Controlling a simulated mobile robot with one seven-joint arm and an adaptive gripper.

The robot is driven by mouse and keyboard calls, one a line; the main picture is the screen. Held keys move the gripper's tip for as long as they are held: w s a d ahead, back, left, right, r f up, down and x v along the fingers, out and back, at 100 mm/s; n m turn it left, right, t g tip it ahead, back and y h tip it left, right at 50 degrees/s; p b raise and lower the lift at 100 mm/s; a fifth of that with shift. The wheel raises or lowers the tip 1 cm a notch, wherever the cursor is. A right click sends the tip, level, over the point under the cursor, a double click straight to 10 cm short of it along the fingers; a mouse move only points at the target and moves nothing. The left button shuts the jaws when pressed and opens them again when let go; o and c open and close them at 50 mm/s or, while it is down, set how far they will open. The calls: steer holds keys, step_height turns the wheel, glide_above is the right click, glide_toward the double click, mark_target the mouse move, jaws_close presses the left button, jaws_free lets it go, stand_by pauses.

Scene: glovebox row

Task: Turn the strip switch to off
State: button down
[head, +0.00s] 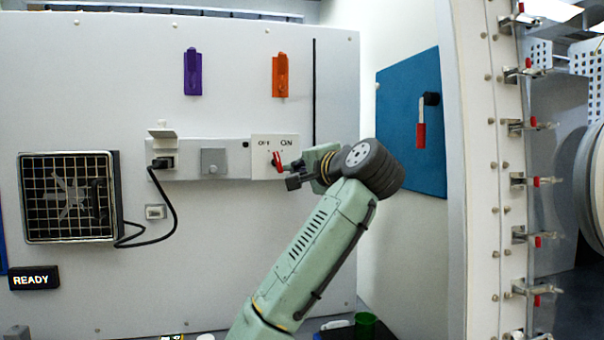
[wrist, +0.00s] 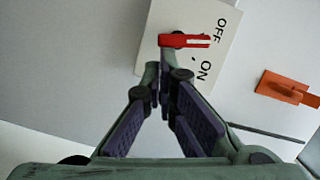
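The strip switch (head: 277,162) is a red lever on a white plate marked OFF and ON. It also shows in the wrist view (wrist: 188,41). The lever points upward on the plate, leaning slightly to the OFF side, between the two labels. My gripper (head: 290,181) is at the lower right of the plate, close to the lever. In the wrist view my gripper's fingers (wrist: 163,72) converge, their tips together near the lever's pivot end. I cannot tell whether they touch the lever, and it does not look held between them.
The switch sits at the right end of a grey power strip (head: 228,160) with a black plug (head: 163,162) and cord. An orange holder (head: 281,75) and a purple one (head: 193,72) are above. A fan (head: 70,197) is at left. A blue panel (head: 412,123) stands right.

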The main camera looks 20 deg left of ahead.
steer(key=shift+s+a+f+m+y+b, duration=0.15)
steer(key=shift+f+m+y+b, duration=0.1)
steer(key=shift+m, duration=0.4)
steer(key=shift+s+a+f+m+y+b, duration=0.15)
steer(key=shift+f+m+b, duration=0.1)
steer(key=shift+m, duration=0.4)
steer(key=shift+w, duration=0.1)
